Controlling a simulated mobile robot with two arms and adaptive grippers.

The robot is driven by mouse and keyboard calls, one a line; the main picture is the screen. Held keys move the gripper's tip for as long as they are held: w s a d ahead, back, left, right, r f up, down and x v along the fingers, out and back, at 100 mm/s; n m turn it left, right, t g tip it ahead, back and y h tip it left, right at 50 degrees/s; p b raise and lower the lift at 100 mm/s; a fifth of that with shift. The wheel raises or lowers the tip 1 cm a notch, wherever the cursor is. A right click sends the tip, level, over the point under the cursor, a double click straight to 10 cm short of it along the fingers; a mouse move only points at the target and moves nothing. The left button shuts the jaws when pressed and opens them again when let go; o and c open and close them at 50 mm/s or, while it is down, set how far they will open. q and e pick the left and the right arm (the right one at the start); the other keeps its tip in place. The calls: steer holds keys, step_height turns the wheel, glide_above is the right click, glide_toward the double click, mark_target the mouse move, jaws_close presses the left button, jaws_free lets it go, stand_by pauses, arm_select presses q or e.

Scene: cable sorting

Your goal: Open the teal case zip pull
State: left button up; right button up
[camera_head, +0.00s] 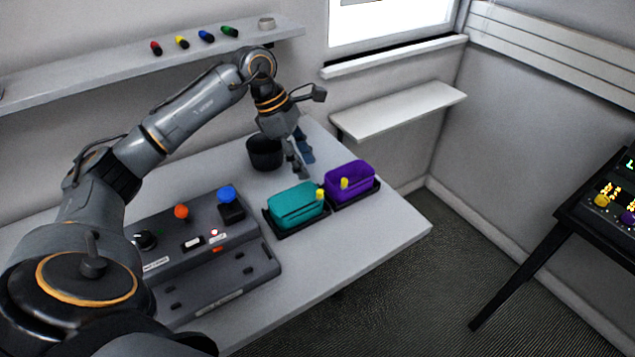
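The teal case (294,203) sits on a dark tray on the table, with its lid looking closed. A yellow zip pull (319,195) shows at its right end. My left gripper (303,170) points down just behind and above the teal case, near its far edge. Its fingers look apart, with nothing seen between them. It seems clear of the yellow pull. My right gripper is not in view.
A purple case (350,176) with a yellow pull (344,183) stands close on the right in its own tray. A black cup (265,152) is behind. A control panel (190,245) with knobs lies left. Table (375,235) is clear at front right.

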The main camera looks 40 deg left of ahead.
mark_target(319, 191)
arm_select(q)
steer(key=x, duration=0.3)
steer(key=shift+w+f+p, duration=0.15)
steer(key=shift+f+p, duration=0.25)
steer(key=x, duration=0.3)
steer(key=shift+d+f+p, duration=0.15)
steer(key=shift+d+p, duration=0.05)
steer(key=shift+p, duration=0.15)
steer(key=shift+w+d+f, duration=0.1)
steer(key=shift+w+f, duration=0.05)
steer(key=shift+f, duration=0.25)
steer(key=shift+c, duration=0.2)
steer(key=c, duration=0.7)
jaws_close()
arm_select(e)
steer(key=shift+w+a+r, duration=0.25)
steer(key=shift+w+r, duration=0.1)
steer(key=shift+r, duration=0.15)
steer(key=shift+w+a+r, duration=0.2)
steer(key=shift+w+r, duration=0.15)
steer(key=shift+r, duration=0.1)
